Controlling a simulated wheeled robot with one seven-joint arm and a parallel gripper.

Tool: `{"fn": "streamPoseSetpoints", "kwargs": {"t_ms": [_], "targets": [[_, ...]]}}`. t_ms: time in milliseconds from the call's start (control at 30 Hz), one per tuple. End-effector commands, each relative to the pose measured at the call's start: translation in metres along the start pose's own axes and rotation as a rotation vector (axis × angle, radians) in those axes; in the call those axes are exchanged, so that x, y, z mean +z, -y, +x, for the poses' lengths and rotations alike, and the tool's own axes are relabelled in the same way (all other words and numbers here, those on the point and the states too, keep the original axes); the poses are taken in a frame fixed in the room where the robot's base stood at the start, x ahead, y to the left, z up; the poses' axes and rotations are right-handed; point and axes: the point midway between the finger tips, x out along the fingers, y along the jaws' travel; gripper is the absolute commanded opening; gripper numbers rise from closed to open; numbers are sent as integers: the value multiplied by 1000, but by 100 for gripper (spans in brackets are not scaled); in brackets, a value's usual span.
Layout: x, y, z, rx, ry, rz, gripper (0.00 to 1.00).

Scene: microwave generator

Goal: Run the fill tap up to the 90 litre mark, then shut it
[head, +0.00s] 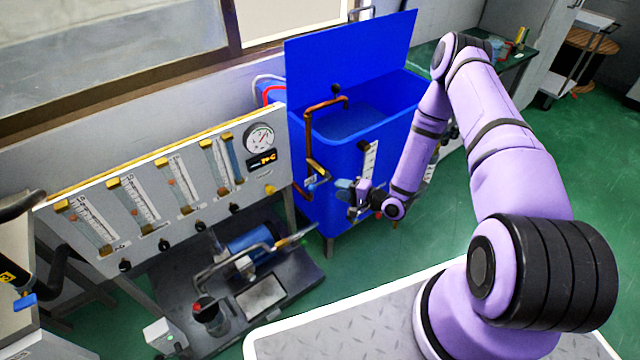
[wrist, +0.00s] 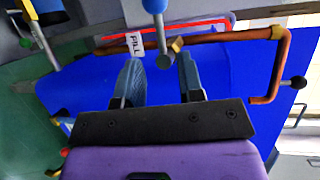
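The blue tank (head: 345,180) stands with its lid raised, and liquid seems to show inside. A copper fill pipe (head: 309,135) runs up its left side and bends over the rim; it also crosses the wrist view (wrist: 225,37).
A panel of flow meters and a round gauge (head: 260,138) stands left of the tank. A pump (head: 250,243) sits on a dark base below. A green bench (head: 513,58) stands behind right.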

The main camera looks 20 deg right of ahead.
Motion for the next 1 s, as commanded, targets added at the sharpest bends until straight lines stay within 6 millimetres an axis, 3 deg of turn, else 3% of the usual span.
{"fn": "streamPoseSetpoints", "kwargs": {"t_ms": [400, 600, 900, 1000], "targets": [[0, 0, 69, 1, 1, -2, 35], [0, 0, 83, 2, 1, -1, 35], [0, 0, 85, 2, -1, -1, 35], [0, 0, 85, 2, -1, -1, 14]]}}
